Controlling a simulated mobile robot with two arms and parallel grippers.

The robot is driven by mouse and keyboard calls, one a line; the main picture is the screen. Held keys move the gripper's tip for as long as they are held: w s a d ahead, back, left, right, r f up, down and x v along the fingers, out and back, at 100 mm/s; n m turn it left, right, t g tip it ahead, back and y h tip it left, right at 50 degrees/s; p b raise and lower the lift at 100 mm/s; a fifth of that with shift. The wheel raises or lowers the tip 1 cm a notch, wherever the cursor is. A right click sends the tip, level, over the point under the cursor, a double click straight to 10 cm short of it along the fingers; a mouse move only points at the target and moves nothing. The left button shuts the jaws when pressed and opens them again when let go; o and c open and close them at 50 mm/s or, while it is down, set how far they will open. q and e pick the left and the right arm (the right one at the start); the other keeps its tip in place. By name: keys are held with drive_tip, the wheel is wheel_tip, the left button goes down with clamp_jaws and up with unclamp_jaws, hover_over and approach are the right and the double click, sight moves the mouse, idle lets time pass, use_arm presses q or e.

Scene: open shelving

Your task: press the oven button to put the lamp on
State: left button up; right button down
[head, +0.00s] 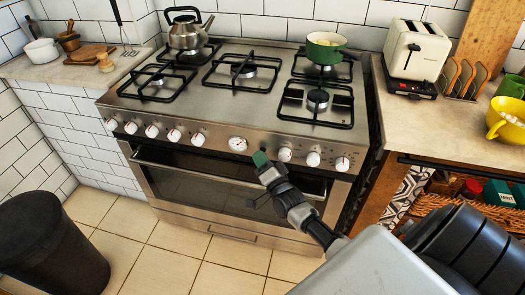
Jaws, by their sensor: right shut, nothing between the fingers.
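The steel oven (200,179) stands under a gas cooktop. Its front panel carries a row of white-faced knobs (173,135) and a round dial (237,143). I cannot make out the oven button; my right gripper may hide it. The oven window looks dark, and no lamp light shows. My right gripper (261,159) is shut and empty, its green tip at the panel between the dial and the knob (284,154) to its right. I cannot tell if it touches the panel. My left gripper is not in view.
A kettle (188,34) and a green pot (325,47) stand on the cooktop. The oven handle (200,171) sticks out below the panel. A dark bin (45,250) stands at lower left. Tiled floor between is clear.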

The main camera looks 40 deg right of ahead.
drive_tip(key=shift+w+d, duration=0.1)
idle(0.5)
drive_tip(key=shift+s+a+p, duration=0.4)
drive_tip(key=shift+s+a, duration=0.15)
drive_tip(key=shift+a, duration=0.05)
drive_tip(key=s+a+p, duration=0.2)
drive_tip(key=s+a, duration=0.1)
drive_tip(key=shift+s+a, duration=0.1)
drive_tip(key=shift+a, duration=0.3)
